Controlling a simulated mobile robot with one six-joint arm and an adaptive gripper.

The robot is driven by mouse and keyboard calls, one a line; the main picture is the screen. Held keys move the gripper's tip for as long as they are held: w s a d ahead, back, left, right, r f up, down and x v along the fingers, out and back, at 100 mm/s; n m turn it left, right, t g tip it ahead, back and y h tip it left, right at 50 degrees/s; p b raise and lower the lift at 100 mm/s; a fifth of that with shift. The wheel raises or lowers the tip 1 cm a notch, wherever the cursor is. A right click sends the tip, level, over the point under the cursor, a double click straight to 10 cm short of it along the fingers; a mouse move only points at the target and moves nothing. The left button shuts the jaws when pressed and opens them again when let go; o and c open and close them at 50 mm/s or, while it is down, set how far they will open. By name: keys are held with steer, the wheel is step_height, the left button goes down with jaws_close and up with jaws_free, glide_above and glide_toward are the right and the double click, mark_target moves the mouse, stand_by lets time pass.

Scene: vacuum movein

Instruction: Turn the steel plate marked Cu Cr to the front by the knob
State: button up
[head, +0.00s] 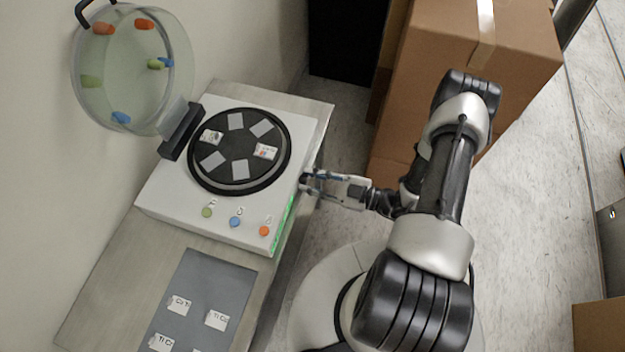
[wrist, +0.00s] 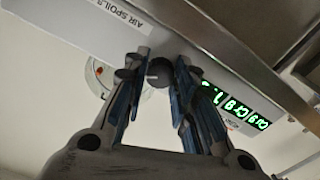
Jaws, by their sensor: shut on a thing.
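A black round turntable (head: 191,173) sits on top of the white machine (head: 165,200). It carries several square plates in a ring. One plate with printed marks (head: 265,152) is at its right and another (head: 211,137) is at its upper left; their letters are too small to read, so I cannot tell which is Cu Cr. My gripper (head: 305,182) is at the machine's right side wall. In the wrist view its fingers are closed around a dark round knob (wrist: 159,73) on that wall. The knob is hidden in the head view.
A clear lid (head: 133,85) with coloured knobs stands open at the back left. A grey mat (head: 205,275) with several labelled pieces lies in front of the machine. A green lit display (wrist: 236,106) is beside the knob. A cardboard box (head: 470,50) stands behind my arm.

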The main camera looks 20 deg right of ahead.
steer(key=o, duration=1.1)
steer(key=v, duration=1.2)
